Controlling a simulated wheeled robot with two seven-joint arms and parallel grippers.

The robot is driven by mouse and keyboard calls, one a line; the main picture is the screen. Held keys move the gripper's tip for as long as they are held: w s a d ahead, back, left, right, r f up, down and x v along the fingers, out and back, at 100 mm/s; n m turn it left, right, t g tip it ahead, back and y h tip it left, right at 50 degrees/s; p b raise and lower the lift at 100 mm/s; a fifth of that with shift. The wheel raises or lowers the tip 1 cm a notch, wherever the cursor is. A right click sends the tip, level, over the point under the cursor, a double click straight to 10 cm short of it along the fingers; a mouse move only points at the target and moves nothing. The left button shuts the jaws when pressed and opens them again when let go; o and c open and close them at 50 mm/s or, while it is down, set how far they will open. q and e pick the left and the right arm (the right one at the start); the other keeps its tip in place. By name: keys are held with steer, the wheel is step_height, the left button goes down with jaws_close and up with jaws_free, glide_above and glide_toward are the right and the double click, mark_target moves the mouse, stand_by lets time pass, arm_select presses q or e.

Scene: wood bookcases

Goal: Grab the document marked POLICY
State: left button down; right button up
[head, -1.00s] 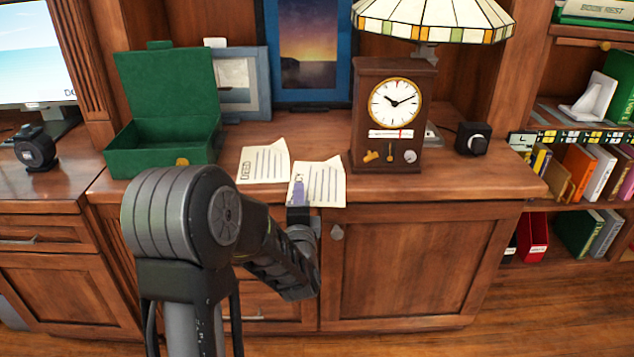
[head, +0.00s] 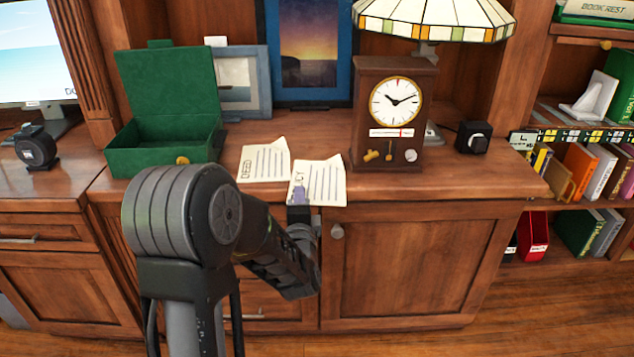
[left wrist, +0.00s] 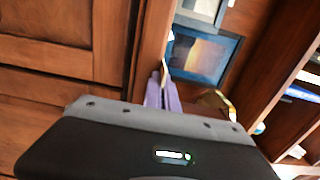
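The document whose visible letters end in CY (head: 324,183) lies on the cabinet top, its front edge at the counter's front edge. The start of its title is hidden by my left gripper (head: 299,194). In the left wrist view the purple fingers of this gripper (left wrist: 163,92) are close together, with a thin pale paper edge (left wrist: 163,70) between their tips. The gripper looks shut on the front left corner of this document. A second document, marked DEED (head: 264,161), lies just to the left. My right gripper is in neither view.
An open green box (head: 160,148) stands left of the documents. A wooden clock (head: 391,125) stands close to the right, under a stained-glass lamp (head: 434,20). Framed pictures (head: 308,50) lean behind. The cabinet's door (head: 420,265) lies below the counter edge.

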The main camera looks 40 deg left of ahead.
arm_select(q)
step_height(320, 180, up, 10)
steer(key=p, duration=0.4)
stand_by(0.7)
